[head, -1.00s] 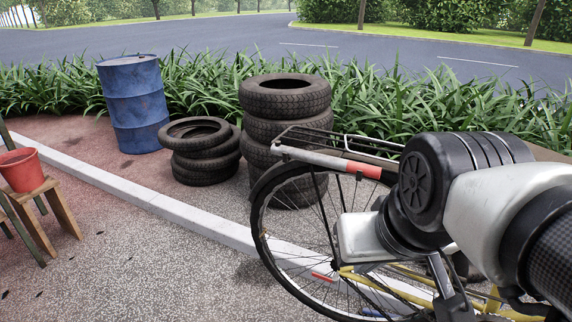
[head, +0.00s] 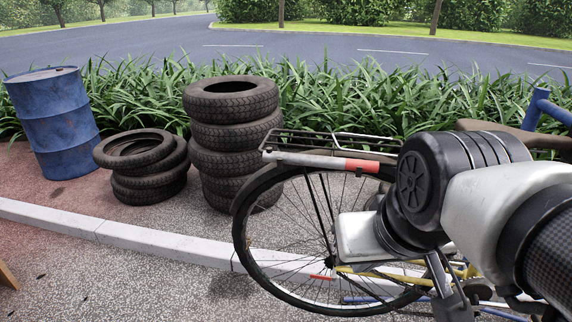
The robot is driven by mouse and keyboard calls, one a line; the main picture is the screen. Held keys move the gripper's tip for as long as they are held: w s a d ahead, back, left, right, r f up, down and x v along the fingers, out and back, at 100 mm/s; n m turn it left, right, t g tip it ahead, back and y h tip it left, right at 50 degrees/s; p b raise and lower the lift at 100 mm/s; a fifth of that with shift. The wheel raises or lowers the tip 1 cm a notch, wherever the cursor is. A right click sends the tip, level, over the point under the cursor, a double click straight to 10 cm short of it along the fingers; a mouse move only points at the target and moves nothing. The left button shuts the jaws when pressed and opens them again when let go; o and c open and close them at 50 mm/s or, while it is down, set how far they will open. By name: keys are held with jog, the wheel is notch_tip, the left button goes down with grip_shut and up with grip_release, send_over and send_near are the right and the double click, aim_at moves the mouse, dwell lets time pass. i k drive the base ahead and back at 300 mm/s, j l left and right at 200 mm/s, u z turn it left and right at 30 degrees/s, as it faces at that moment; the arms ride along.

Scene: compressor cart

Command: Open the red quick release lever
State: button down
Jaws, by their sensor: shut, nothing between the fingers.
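The bicycle's spoked wheel (head: 246,250) stands below and left of my arm. A small red piece (head: 322,277) shows among its lower spokes; it is the likeliest red lever, but its shape and setting are too small to tell. My arm comes in from the right and covers the wheel's right part and much of the frame. My gripper (head: 453,303) shows partly as dark and grey parts under the wrist at the bottom edge. It is shut and empty, right of the red piece and apart from it in the picture. Its fingertips are not clear.
The rear rack (head: 310,138) and a silver fender with a red band (head: 362,166) lie close to my wrist. Stacked tyres (head: 237,135), a lower tyre pile (head: 148,185) and a blue barrel (head: 55,125) stand behind.

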aim_at(334, 278)
jog(key=l+u, duration=0.5)
jog(key=l, duration=0.15)
jog(key=l+u, duration=0.5)
jog(key=l, duration=0.15)
jog(key=k+z, duration=0.45)
jog(key=k, duration=0.2)
jog(key=l+z, duration=0.15)
jog(key=z, duration=0.15)
jog(key=l+z, duration=0.25)
jog(key=j, duration=0.4)
jog(key=i+j, duration=0.1)
jog(key=j, duration=0.3)
jog(key=j+u, duration=0.2)
jog(key=u, duration=0.5)
jog(key=i+l, duration=0.05)
